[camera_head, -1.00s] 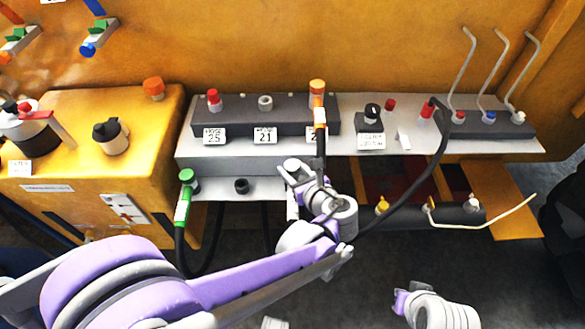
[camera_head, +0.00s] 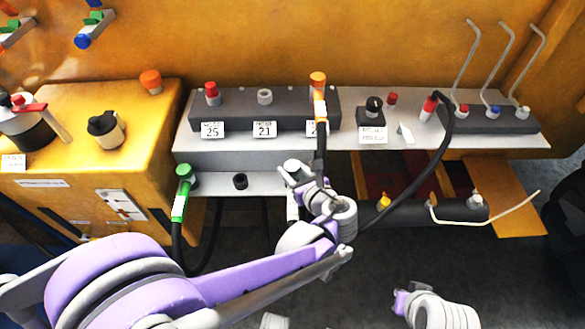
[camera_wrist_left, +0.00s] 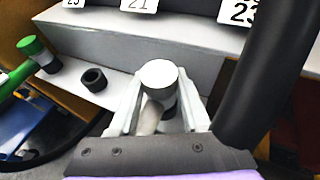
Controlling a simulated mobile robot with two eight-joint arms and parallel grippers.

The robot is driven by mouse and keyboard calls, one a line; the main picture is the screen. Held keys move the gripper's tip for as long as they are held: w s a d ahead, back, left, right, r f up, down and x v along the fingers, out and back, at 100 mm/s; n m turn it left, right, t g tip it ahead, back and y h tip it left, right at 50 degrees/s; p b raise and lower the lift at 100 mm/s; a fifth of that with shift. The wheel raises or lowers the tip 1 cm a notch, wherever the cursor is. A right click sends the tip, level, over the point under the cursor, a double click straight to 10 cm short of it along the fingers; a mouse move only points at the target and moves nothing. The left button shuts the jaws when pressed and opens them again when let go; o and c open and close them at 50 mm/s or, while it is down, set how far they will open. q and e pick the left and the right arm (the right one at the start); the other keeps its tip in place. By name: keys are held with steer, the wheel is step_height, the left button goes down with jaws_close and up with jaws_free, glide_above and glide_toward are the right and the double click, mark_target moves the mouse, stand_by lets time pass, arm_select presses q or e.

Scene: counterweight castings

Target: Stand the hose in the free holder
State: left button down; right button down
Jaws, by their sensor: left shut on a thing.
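A white-capped hose end (camera_wrist_left: 158,75) stands upright between the fingers of my left gripper (camera_wrist_left: 152,112). Its white cap also shows in the head view (camera_head: 291,165), at the right of the grey lower ledge. My left gripper is shut on it, apparently on its pale handle. A dark ring shows under the cap; whether it is a holder and the hose sits in it is hard to tell. An empty black holder (camera_head: 240,181) stands to its left, also in the wrist view (camera_wrist_left: 94,79). My right gripper (camera_head: 400,301) is at the lower right, away from the ledge.
A green hose (camera_head: 184,190) stands in the leftmost holder. The orange-ended hose (camera_head: 320,112) hangs from the dark block close to my left gripper; its thick black length (camera_wrist_left: 265,70) passes beside the fingers. A red-ended hose (camera_head: 431,104) curves down at right.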

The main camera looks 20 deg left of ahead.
arm_select(q)
steer(key=shift+f, duration=0.35)
steer(key=shift+c, duration=1.4)
jaws_free()
steer(key=v, duration=1)
steer(key=shift+s+d+r+p, duration=0.25)
steer(key=shift+p, duration=0.15)
steer(key=shift+a, duration=0.1)
